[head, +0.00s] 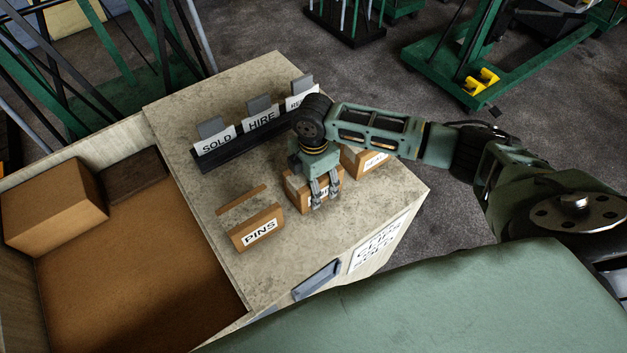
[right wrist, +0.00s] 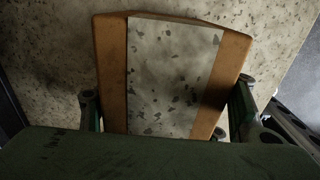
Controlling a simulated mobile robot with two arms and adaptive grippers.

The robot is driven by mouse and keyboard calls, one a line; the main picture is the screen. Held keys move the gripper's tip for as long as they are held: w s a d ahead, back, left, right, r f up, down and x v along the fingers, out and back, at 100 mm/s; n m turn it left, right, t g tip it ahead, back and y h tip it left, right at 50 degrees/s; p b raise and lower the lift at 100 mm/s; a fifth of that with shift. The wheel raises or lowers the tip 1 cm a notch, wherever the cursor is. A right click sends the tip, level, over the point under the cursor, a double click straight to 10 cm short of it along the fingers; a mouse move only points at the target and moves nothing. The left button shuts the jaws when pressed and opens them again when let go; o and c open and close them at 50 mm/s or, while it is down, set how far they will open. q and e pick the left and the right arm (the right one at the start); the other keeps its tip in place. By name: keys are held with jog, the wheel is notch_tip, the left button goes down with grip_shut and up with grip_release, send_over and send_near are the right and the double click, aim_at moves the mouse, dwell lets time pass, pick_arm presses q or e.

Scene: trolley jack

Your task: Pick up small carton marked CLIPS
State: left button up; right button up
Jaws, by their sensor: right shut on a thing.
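A small brown carton (head: 302,197) stands on the worktop, its white label partly covered by my fingers, so I cannot read the whole word. My right gripper (head: 318,196) is above it, pointing down, shut on the carton. In the right wrist view the carton (right wrist: 112,72) fills the middle between my fingers, with brown edges and a pale speckled strip along its top. I cannot tell whether it is clear of the worktop. A carton marked PINS (head: 258,230) stands to its left. Another carton (head: 372,160) is behind right, its label partly hidden. My left gripper is not in view.
A dark rack with cards reading SOLD (head: 216,142) and HIRE (head: 263,119) stands behind the cartons on the worktop (head: 200,190). At left is a lower brown-floored bay with a large box (head: 53,213). Green jack equipment (head: 455,75) stands on the floor beyond.

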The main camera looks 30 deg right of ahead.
jog(key=c, duration=0.9)
jog(key=shift+c, duration=0.4)
jog(key=shift+w+r, duration=0.1)
jog(key=shift+r, duration=0.05)
